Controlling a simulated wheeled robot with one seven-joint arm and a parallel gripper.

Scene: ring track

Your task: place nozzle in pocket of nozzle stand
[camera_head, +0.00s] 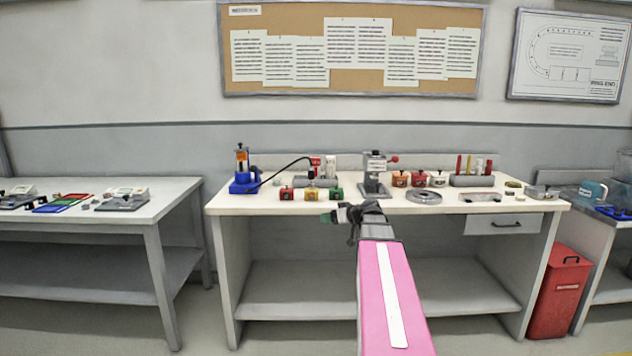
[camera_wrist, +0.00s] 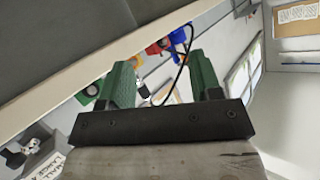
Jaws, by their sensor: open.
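My gripper (camera_head: 331,216) is in front of the middle bench's front edge, near bench-top height, its green fingers pointing left. In the wrist view its two green fingers (camera_wrist: 160,80) are spread apart with nothing held between them. A grey block with several upright coloured pegs (camera_head: 473,179) stands at the right of the bench; I cannot tell whether it is the nozzle stand. A grey upright device with a red knob (camera_head: 375,176) stands near the middle. I cannot identify the nozzle; it is too small or hidden.
The middle bench (camera_head: 415,207) also bears a blue device (camera_head: 243,180) with a black cable, several small coloured boxes (camera_head: 310,194) and a grey disc (camera_head: 424,197). A side bench (camera_head: 165,195) stands left. A red bin (camera_head: 556,295) is on the floor at right.

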